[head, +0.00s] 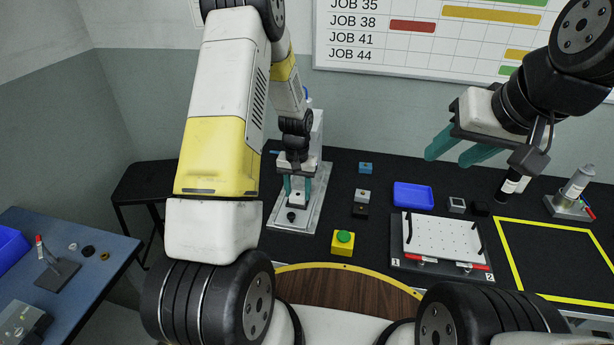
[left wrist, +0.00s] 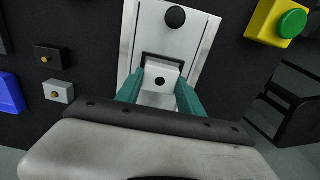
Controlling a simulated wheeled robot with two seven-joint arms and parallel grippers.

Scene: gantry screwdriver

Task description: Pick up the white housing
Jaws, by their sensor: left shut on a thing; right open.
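The white housing (head: 298,199) is a small pale block at the metal gantry fixture (head: 312,222). In the left wrist view the housing (left wrist: 161,76) shows a dark round hole in its face. The teal fingers of my left gripper (head: 298,188) are on either side of it, shut on it; the gripper also shows in the left wrist view (left wrist: 160,98). A dark frame borders the housing there; I cannot tell whether it is lifted clear of the plate. My right gripper (head: 453,153) is open and empty, high above the table's back right.
A yellow box with a green button (head: 343,243) stands right of the fixture. Small blocks (head: 361,196), a blue tray (head: 413,196) and a white pegboard (head: 441,240) lie further right. A yellow-outlined area (head: 560,260) is bare. A blue side table (head: 90,275) stands at left.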

